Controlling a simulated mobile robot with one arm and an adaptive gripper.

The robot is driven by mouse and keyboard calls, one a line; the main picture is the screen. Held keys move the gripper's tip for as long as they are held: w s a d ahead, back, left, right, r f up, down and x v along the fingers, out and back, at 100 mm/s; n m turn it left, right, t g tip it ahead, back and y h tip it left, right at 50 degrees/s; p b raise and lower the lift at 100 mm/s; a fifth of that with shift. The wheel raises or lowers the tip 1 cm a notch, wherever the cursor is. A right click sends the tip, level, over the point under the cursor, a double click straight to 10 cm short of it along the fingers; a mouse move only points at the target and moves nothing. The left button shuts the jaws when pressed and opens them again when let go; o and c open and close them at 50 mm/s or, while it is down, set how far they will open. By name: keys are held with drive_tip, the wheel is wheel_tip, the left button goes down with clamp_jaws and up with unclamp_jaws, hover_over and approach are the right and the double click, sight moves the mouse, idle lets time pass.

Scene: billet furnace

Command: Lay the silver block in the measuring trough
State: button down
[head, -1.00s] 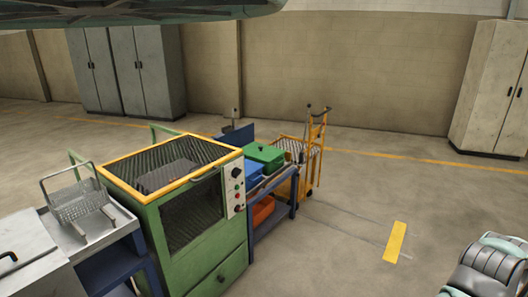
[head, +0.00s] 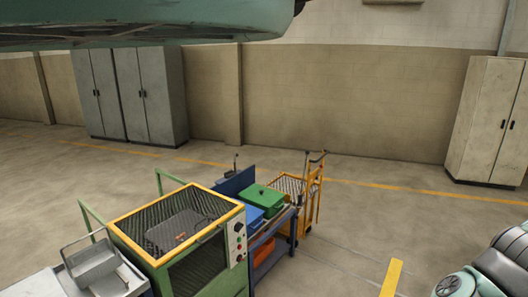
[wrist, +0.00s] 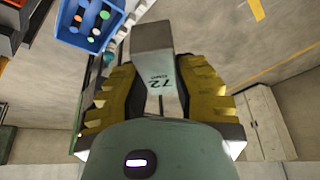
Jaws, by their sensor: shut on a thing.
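A silver block (wrist: 153,48) with dark printed marks, seemingly "72", is held between the yellow fingers of my gripper (wrist: 160,88) in the wrist view. The fingers are shut on its sides, and its far end sticks out beyond them. It hangs above the floor with a blue crate below and to the left. My gripper and the block are not in the head view. I cannot make out the measuring trough for certain in either view.
A blue crate (wrist: 76,30) holds coloured round things.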

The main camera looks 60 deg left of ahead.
wheel_tip(320, 180, up, 20)
drive_tip(key=w+n+y+p, duration=0.1)
drive_tip(key=n+p, duration=0.2)
drive_tip(key=p, duration=1)
drive_tip(key=shift+d+f+n+y, duration=0.25)
drive_tip(key=shift+d+n+y, duration=0.05)
drive_tip(key=shift+n, duration=0.1)
drive_tip(key=shift+s+a+r, duration=0.1)
drive_tip(key=shift+s+r, duration=0.35)
drive_tip(key=shift+s, duration=0.45)
drive_tip(key=shift+s+r, duration=0.45)
drive_tip(key=shift+s, duration=0.4)
